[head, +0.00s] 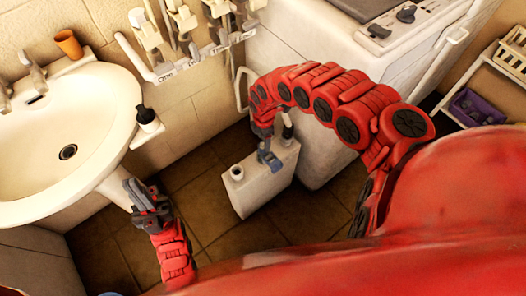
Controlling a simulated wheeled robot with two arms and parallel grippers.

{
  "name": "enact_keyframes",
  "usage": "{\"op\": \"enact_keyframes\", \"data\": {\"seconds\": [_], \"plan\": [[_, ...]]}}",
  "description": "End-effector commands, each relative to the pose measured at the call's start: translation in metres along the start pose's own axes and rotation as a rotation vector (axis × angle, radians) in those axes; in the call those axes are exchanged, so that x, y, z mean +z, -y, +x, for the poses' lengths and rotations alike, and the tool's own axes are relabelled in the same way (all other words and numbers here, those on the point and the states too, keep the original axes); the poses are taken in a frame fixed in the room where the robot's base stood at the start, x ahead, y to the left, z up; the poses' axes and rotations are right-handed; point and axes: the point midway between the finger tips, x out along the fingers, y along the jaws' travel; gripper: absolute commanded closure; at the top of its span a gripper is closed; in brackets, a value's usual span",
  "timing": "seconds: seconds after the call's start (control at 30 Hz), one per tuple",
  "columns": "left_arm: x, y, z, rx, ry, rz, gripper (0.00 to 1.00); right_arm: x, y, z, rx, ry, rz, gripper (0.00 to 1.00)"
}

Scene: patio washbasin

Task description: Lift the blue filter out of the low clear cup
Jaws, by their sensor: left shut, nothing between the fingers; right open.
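I cannot make out a blue filter or a low clear cup in the head view. Only a small blue edge (110,293) shows at the bottom left, too cut off to identify. My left gripper (140,197) is shut and empty, just right of the basin's lower side. My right gripper (269,158) is open, pointing down at the top of a white box-shaped container (258,190) on the floor. I cannot tell whether it touches the container.
A white rack (190,62) hangs on the wall. A white appliance (330,160) stands behind my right arm. Tiled floor (205,220) is open between the grippers.

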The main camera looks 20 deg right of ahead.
Motion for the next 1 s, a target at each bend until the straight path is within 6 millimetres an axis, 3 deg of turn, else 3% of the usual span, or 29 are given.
{"op": "enact_keyframes", "data": {"seconds": [0.2, 0.53, 0.87, 1.0], "plan": [[0.002, 0.000, -0.009, 0.000, 0.000, 0.000, 1.00, -0.003, 0.003, 0.036, -0.003, -0.003, 0.000, 0.39], [0.002, 0.000, -0.009, 0.000, 0.000, 0.000, 1.00, -0.001, 0.002, 0.041, 0.000, 0.001, -0.001, 0.41], [0.002, 0.000, -0.009, 0.000, 0.000, 0.000, 1.00, -0.001, 0.002, 0.041, -0.001, 0.001, 0.000, 1.00], [0.002, -0.001, -0.009, 0.000, 0.000, 0.000, 1.00, -0.001, 0.002, 0.041, -0.001, 0.001, 0.000, 1.00]]}}
